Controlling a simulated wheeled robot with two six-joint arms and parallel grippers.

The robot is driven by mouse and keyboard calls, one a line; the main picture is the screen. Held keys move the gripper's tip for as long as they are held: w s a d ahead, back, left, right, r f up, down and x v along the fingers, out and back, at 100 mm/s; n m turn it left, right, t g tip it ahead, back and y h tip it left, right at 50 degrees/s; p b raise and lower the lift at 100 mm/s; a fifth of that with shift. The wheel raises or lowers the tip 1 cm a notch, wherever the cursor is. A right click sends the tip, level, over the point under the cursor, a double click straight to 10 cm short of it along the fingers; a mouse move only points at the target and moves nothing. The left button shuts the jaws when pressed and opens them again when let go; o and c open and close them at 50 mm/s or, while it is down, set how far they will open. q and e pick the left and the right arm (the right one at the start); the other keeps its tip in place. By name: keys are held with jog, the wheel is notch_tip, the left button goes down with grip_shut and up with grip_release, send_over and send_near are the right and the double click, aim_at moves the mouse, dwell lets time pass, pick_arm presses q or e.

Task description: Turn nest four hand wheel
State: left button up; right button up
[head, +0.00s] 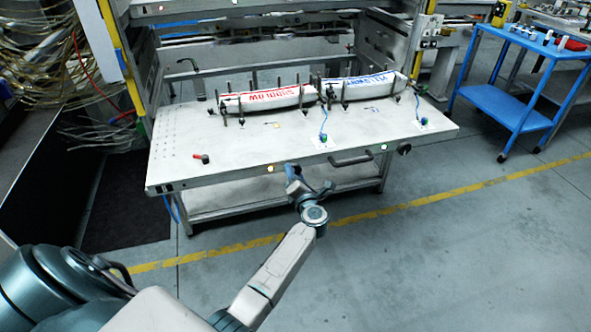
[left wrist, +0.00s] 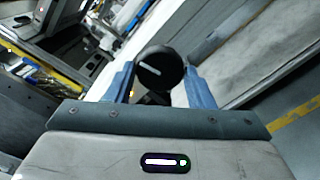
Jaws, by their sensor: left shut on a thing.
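My left gripper (head: 293,172) is at the front edge of the white work table (head: 225,158), just right of an orange light. In the left wrist view its two blue fingers (left wrist: 160,74) are shut on a round black hand wheel (left wrist: 170,64), one finger on each side. In the head view this wheel is hidden behind the gripper. Another black hand wheel (head: 405,149) shows farther right on the front edge. No nest number is readable. My right gripper is not in view.
Two white bundles, one with red lettering (head: 268,98) and one with blue lettering (head: 361,90), lie between upright posts on the table. A dark bar handle (head: 350,161), an orange light (head: 271,169) and a green light (head: 384,147) are on the front edge. A blue cart (head: 510,105) stands right.

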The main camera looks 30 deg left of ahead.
pick_arm(q)
jog(key=m+p, duration=0.8)
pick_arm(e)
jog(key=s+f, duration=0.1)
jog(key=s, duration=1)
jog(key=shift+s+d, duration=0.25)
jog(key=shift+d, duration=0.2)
pick_arm(q)
jog(key=shift+m, duration=0.3)
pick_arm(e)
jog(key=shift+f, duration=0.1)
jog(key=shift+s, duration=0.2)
pick_arm(q)
jog(key=o, duration=1)
jog(key=shift+c, duration=0.2)
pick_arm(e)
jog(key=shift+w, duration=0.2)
